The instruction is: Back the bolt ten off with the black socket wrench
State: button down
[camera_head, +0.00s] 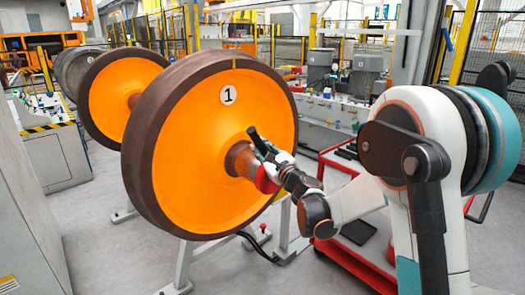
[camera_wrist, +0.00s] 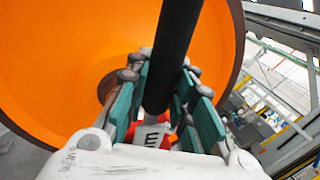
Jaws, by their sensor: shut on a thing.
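My gripper (camera_head: 270,158) is at the axle end of the orange wheel (camera_head: 190,150) marked 1. It is shut on the black socket wrench (camera_head: 254,137), whose dark end sticks up above the fingers. In the wrist view the wrench's black bar (camera_wrist: 177,45) runs up between the teal finger pads, over the orange wheel face. A white labelled part (camera_wrist: 152,138) sits low between the fingers, with red behind it. A red ring (camera_head: 265,180) shows at the axle end just below my gripper. Bolt ten cannot be made out; the gripper and wrench cover part of the axle end.
A second orange wheel (camera_head: 115,95) stands behind on the left. A red tool cart (camera_head: 345,250) stands to the right below my arm. Grey stand legs (camera_head: 180,265) are under the wheel. A workbench (camera_head: 330,115) with small items is behind. Grey floor is open at front left.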

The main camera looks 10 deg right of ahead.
jog(key=s+a+f+n+b, duration=0.2)
jog(key=n, duration=0.1)
jog(key=shift+a+f+y+b, duration=0.2)
jog(key=shift+a+y+b, duration=0.1)
jog(key=shift+y+b, duration=0.1)
jog(key=f+n+b, duration=0.1)
jog(key=s+a+f+n+b, duration=0.1)
jog(key=a+f+n+b, duration=0.1)
jog(key=shift+s+y, duration=0.25)
jog(key=shift+y, duration=0.15)
